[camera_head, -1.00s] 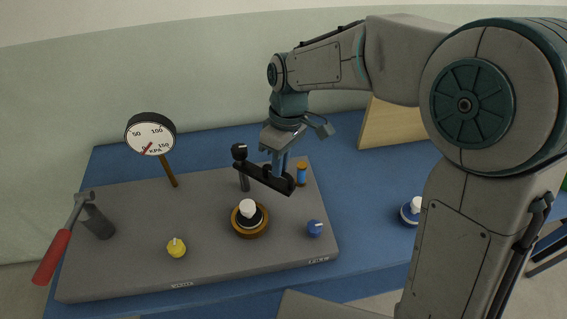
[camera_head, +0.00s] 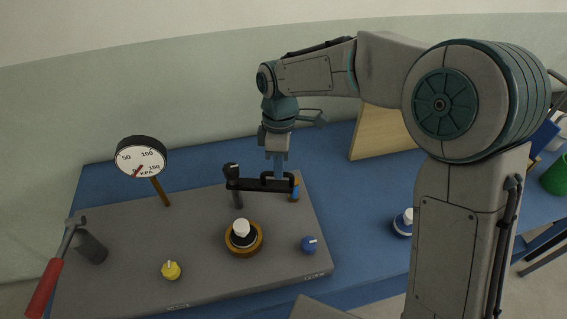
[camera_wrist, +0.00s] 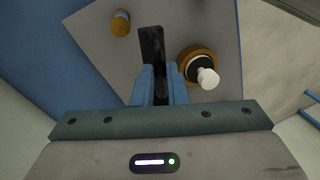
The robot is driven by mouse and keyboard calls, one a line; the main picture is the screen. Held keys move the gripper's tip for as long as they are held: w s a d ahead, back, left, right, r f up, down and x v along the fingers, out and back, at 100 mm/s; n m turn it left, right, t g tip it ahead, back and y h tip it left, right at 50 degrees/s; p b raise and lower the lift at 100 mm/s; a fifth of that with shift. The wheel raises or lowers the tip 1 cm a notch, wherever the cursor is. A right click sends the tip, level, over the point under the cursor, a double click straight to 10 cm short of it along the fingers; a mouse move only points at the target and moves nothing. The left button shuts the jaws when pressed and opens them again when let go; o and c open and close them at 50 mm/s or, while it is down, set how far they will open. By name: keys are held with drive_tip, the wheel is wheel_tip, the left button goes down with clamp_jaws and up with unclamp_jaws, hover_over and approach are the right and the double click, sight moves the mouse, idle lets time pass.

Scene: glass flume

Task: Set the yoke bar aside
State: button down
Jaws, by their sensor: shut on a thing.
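The yoke bar (camera_head: 258,186) is a flat black bar with a raised handle. My gripper (camera_head: 278,178) is shut on its handle near the bar's right end. The bar looks roughly level above the back of the grey board (camera_head: 205,270). Its left end overlaps a grey post (camera_head: 237,200) with a black knob (camera_head: 231,170); I cannot tell whether they touch. In the wrist view, the bar (camera_wrist: 151,42) extends away from my gripper (camera_wrist: 158,88), and the fingers hide part of it.
A white-topped piece in a wooden ring (camera_head: 258,246) stands in front of the bar. An orange-and-blue cylinder (camera_head: 296,192) is close to its right end. A gauge (camera_head: 141,158), yellow knob (camera_head: 171,270) and blue knob (camera_head: 309,244) are nearby. Blue table (camera_head: 345,215) right of the board is partly free.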

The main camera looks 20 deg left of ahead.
drive_tip(key=c, duration=1.5)
unclamp_jaws()
drive_tip(key=shift+o, duration=0.2)
drive_tip(key=shift+r, duration=0.1)
wheel_tip(320, 180, up, 13)
drive_tip(key=w+a+b, duration=0.1)
drive_tip(key=w, duration=0.1)
drive_tip(key=shift+w+r, duration=0.2)
drive_tip(key=shift+w, duration=0.05)
drive_tip(key=shift+s, duration=0.1)
